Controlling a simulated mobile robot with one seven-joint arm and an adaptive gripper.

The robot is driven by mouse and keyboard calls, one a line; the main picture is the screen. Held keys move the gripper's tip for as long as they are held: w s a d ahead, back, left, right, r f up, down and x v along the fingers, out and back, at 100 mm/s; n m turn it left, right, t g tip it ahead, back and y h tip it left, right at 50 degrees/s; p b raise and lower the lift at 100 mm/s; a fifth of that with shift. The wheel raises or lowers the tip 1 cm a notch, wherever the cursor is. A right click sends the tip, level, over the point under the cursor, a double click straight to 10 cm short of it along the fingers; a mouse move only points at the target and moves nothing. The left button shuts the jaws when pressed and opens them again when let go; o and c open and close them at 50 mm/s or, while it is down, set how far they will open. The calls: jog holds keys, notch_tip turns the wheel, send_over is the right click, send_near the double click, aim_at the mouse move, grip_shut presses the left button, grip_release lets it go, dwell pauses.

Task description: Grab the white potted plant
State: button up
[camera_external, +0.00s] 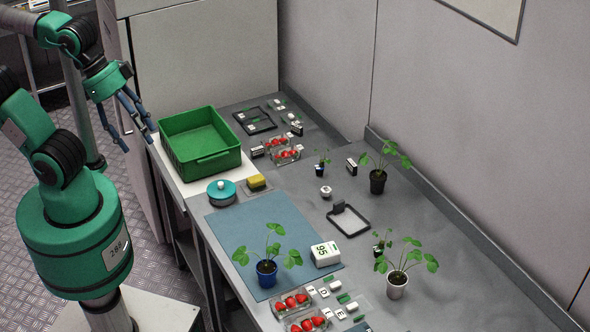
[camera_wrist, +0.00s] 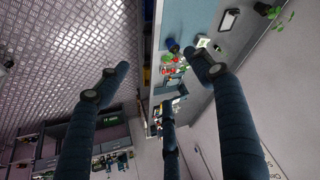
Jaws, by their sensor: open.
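The white potted plant (camera_external: 397,286) stands upright on the grey counter at the lower right of the external view. It has a small white pot and several green leaves. My gripper (camera_external: 137,142) is at the upper left of that view, in the air left of the green crate, far from the plant. Its dark blue fingers are spread and empty. In the wrist view my gripper's fingers (camera_wrist: 155,85) are spread wide with nothing between them. I cannot pick out the white pot in the wrist view.
A blue-potted plant (camera_external: 267,273) stands on the blue mat (camera_external: 226,230), a black-potted plant (camera_external: 377,182) nearer the wall. A white scale (camera_external: 325,254) and berry boxes (camera_external: 306,322) lie near the white pot. The green crate (camera_external: 205,166) stands at the counter's far end.

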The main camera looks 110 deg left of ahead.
jog(key=w+r+p, duration=0.2)
jog(key=w+r, duration=0.2)
jog(key=w, duration=0.5)
jog(key=n+g+p, duration=0.1)
jog(key=n+p, duration=0.1)
jog(key=p, duration=0.7)
send_over(399, 277)
jog(key=s+d, duration=0.1)
jog(key=s, duration=0.4)
notch_tip(399, 277, down, 28)
jog(key=shift+f+y, duration=0.25)
jog(key=shift+y, duration=0.15)
jog(key=shift+f, duration=0.1)
jog(key=shift+x, duration=4.25)
